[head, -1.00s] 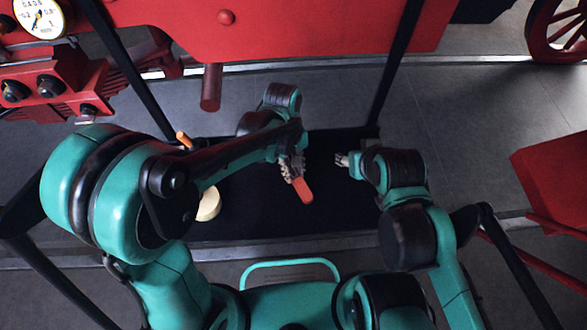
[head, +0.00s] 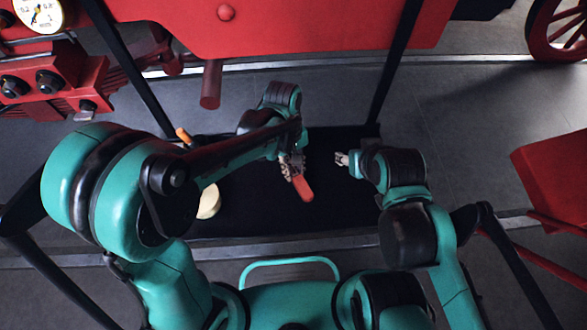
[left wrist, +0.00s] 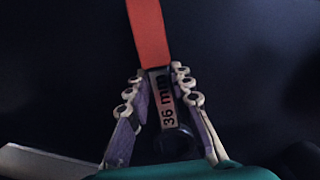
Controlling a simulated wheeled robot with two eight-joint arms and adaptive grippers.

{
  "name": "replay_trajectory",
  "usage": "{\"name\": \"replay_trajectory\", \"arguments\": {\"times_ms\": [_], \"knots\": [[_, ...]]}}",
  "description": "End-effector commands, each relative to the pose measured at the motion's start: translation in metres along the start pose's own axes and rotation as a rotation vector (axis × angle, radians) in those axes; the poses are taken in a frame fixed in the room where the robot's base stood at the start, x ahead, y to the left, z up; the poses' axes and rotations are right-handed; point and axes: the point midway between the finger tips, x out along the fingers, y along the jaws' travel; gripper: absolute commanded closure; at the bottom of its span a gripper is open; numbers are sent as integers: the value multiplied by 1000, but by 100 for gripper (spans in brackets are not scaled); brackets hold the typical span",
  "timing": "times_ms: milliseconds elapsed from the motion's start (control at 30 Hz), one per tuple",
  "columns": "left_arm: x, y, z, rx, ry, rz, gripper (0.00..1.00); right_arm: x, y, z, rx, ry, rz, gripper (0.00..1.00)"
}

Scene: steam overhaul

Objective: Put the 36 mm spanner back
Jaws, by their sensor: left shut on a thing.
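The 36 mm spanner shows in the left wrist view (left wrist: 150,40) with a red-orange handle and a label reading "36 mm". Its red handle also shows in the head view (head: 302,187), over the black mat (head: 260,215). My left gripper (head: 291,165) is shut on the spanner near the label; its two fingers flank it in the left wrist view (left wrist: 165,100). The spanner's far end is out of the left wrist view. My right gripper (head: 343,158) is to the right of the spanner, apart from it, and too small to tell if it is open.
An orange-handled thing (head: 184,136) and a round cream thing (head: 208,202) are at the mat's left side, partly behind my left arm. Black posts (head: 396,70) rise at the mat's far corners. A red machine (head: 280,30) stands behind.

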Motion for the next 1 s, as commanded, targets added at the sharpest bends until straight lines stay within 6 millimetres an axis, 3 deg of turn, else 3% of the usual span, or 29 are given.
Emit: {"name": "replay_trajectory", "arguments": {"times_ms": [33, 767, 800, 867, 1000], "knots": [[8, -2, 1, 0, -2, -2, 100, 3, 0, 2, 0, 0, 0, 52], [22, 0, -1, 4, -2, -5, 100, 13, 0, 9, 0, 0, 0, 52], [22, 0, -1, 4, -2, -5, 60, 13, 0, 9, 0, 0, 0, 52], [22, -1, -1, 4, -2, -5, 44, 13, 0, 9, 0, 0, 0, 52], [19, -1, -1, 2, -1, -3, 42, 11, 0, 8, 0, 0, 0, 52]]}}
